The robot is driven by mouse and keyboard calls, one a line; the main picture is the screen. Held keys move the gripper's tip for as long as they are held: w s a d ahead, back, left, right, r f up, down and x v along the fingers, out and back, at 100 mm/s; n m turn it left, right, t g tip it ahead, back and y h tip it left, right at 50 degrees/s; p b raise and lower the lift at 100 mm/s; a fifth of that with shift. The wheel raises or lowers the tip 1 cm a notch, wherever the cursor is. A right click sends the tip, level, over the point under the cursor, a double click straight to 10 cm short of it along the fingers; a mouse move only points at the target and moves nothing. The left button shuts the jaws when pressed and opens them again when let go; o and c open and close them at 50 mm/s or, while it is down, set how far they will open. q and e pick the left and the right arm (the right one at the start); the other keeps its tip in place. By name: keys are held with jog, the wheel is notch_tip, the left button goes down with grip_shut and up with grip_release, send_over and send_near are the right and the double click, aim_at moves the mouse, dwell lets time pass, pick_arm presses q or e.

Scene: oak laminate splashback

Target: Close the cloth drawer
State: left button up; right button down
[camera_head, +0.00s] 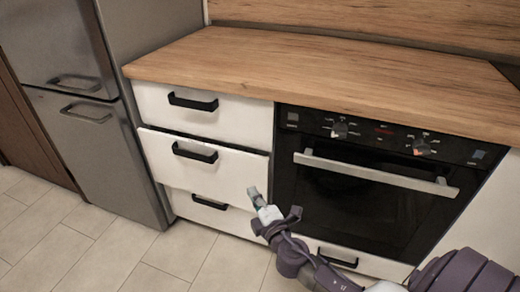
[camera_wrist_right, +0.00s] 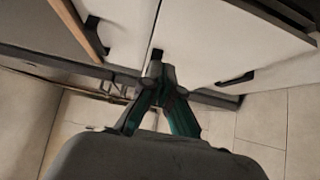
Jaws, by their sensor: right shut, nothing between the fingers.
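Three white drawers with black bar handles are stacked left of the oven. The middle drawer (camera_head: 225,170) stands out a little from the cabinet, with a dark gap above its front; the top drawer (camera_head: 240,118) and the bottom drawer (camera_head: 228,219) look flush. No cloth is visible, so its contents are hidden. My right gripper (camera_head: 253,192) is shut and empty, near the lower right corner of the middle drawer's front. Whether it touches the front cannot be told. In the right wrist view its fingertips (camera_wrist_right: 157,68) meet before white fronts. My left gripper is not in view.
A black oven (camera_head: 365,190) with a silver bar handle (camera_head: 375,173) stands right of the drawers, close to my right arm. A grey fridge (camera_head: 100,130) stands on the left. The wooden worktop (camera_head: 310,75) is bare. The tiled floor (camera_head: 130,255) in front is clear.

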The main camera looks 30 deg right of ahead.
send_near(242, 158)
jog(key=w+a, duration=0.3)
jog(key=w, duration=0.1)
jog(key=d, duration=0.1)
jog(key=w+d, duration=0.1)
jog(key=shift+w+d+f, duration=0.1)
jog(key=shift+w+d, duration=0.15)
jog(key=shift+w+d+b, duration=0.3)
jog(key=shift+w+d, duration=0.05)
jog(key=shift+d, duration=0.2)
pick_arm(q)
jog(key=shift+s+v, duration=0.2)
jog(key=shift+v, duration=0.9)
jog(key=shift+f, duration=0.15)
pick_arm(e)
jog(key=shift+w, duration=0.1)
